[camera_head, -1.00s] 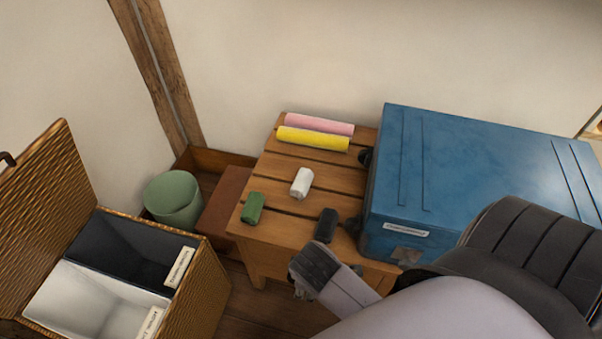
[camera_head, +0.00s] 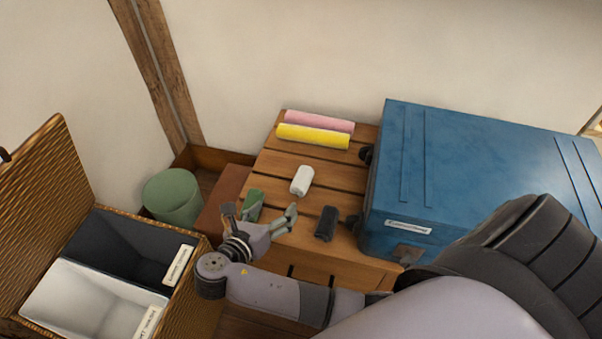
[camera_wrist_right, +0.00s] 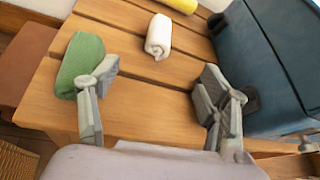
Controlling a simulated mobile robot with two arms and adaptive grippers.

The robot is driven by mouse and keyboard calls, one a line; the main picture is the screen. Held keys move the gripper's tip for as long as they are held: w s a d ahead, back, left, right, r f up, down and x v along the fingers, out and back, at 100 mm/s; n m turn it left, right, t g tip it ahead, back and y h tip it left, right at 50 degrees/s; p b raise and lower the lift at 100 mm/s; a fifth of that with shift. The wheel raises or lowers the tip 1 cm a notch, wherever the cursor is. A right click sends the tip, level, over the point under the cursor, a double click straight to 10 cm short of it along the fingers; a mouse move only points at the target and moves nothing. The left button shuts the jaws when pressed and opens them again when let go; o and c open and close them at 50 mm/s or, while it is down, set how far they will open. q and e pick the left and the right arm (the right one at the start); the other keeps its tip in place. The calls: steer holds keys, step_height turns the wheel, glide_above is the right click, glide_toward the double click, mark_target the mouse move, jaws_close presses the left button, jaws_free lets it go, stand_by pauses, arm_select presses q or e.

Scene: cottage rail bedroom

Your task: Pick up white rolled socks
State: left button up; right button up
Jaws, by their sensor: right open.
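The white rolled socks (camera_head: 301,181) lie on the slatted wooden bench (camera_head: 283,161), near its middle. They also show in the right wrist view (camera_wrist_right: 158,36), beyond and between my fingertips. My right gripper (camera_head: 262,212) is open and empty over the near left part of the bench, short of the white socks. One finger is close beside the green roll (camera_head: 254,199), which it partly hides; I cannot tell if they touch. In the right wrist view the open gripper (camera_wrist_right: 158,85) has bare wood between its fingers. My left gripper is not in view.
A black roll (camera_head: 326,223) lies right of the gripper. Yellow (camera_head: 312,137) and pink (camera_head: 320,122) rolls lie at the back. A blue case (camera_head: 470,160) bounds the right side. An open wicker hamper (camera_head: 205,290) with two compartments and a green bin (camera_head: 172,196) stand left.

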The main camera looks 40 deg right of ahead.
mark_target(295, 190)
steer(key=b+x, duration=0.2)
steer(key=x, duration=0.6)
steer(key=shift+d+f, duration=0.15)
steer(key=shift+f, duration=0.1)
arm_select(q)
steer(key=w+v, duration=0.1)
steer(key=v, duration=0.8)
arm_select(e)
steer(key=shift+w+d+f+b, duration=0.15)
steer(key=shift+w+d+b, duration=0.25)
steer(key=shift+d, duration=0.1)
steer(key=shift+w+d+f+b, duration=0.3)
steer(key=shift+d+f+b, duration=0.25)
steer(key=shift+w+d+f+b, duration=0.3)
steer(key=shift+d+f+b, duration=0.2)
steer(key=shift+d, duration=0.05)
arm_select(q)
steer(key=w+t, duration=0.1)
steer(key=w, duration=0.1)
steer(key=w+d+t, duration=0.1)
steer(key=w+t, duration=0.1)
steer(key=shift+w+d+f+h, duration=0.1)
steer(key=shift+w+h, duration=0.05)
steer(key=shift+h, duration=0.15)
arm_select(e)
steer(key=shift+r+x, duration=0.2)
steer(key=shift+x, duration=0.8)
steer(key=shift+w, duration=0.1)
steer(key=c, duration=1.2)
